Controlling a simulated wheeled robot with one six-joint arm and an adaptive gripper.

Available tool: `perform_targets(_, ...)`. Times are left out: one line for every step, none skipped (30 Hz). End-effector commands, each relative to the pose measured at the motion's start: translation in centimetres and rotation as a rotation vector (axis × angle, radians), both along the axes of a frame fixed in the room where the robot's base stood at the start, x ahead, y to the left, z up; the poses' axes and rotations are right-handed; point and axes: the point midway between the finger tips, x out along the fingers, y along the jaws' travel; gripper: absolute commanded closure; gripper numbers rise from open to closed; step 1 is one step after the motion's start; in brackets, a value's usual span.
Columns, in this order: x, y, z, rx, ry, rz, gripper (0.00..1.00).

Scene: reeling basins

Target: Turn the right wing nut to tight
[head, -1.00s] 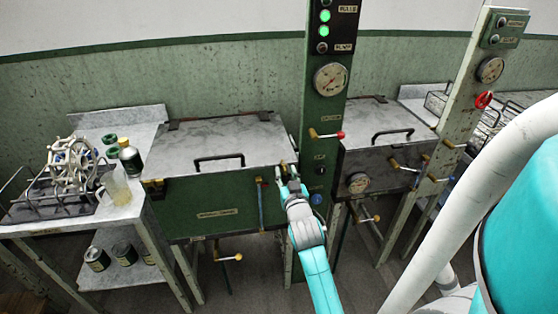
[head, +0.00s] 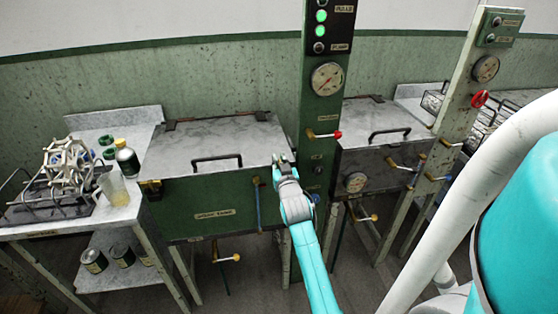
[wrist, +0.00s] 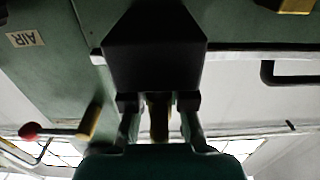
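The green basin (head: 212,211) with a grey lid (head: 215,145) stands left of the green column. My gripper (head: 283,159) is at the right front corner of this lid, and it covers the right wing nut in the head view. In the upside-down wrist view, a brass piece, apparently the right wing nut (wrist: 159,120), stands between the two fingers of my gripper (wrist: 159,108). Gaps show on both sides of it, so the fingers look open around it. The dark gripper body hides part of it. The left wing nut (head: 151,187) is brass, at the lid's left front corner.
The green column (head: 321,120) with a gauge and a red-knobbed lever (head: 337,134) rises just right of my gripper. The lid handle (head: 217,160) is to its left.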

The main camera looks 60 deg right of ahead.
Motion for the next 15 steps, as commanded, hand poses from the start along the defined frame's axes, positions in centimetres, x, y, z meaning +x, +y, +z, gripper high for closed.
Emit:
perform_targets(-0.01,0.01,0.00,0.000,0.000,0.000,1.00)
perform_targets(-0.01,0.01,0.00,0.000,0.000,0.000,1.00)
perform_targets(-0.01,0.01,0.00,0.000,0.000,0.000,1.00)
perform_targets(-0.01,0.01,0.00,0.000,0.000,0.000,1.00)
perform_targets(-0.01,0.01,0.00,0.000,0.000,0.000,1.00)
perform_targets(-0.01,0.01,0.00,0.000,0.000,0.000,1.00)
perform_targets(0.00,0.01,0.00,0.000,0.000,0.000,1.00)
perform_targets(0.00,0.01,0.00,0.000,0.000,-0.001,1.00)
perform_targets(0.00,0.01,0.00,0.000,0.000,-0.002,1.00)
perform_targets(0.00,0.01,0.00,-0.001,0.001,-0.003,1.00)
perform_targets(0.01,0.02,0.00,-0.001,0.001,-0.005,1.00)
perform_targets(0.01,0.02,0.00,0.000,0.000,-0.008,1.00)
perform_targets(0.00,0.01,0.01,-0.001,0.001,-0.012,1.00)
perform_targets(0.00,0.01,0.01,-0.001,0.001,-0.016,1.00)
perform_targets(-0.02,-0.01,0.01,-0.001,0.001,-0.024,1.00)
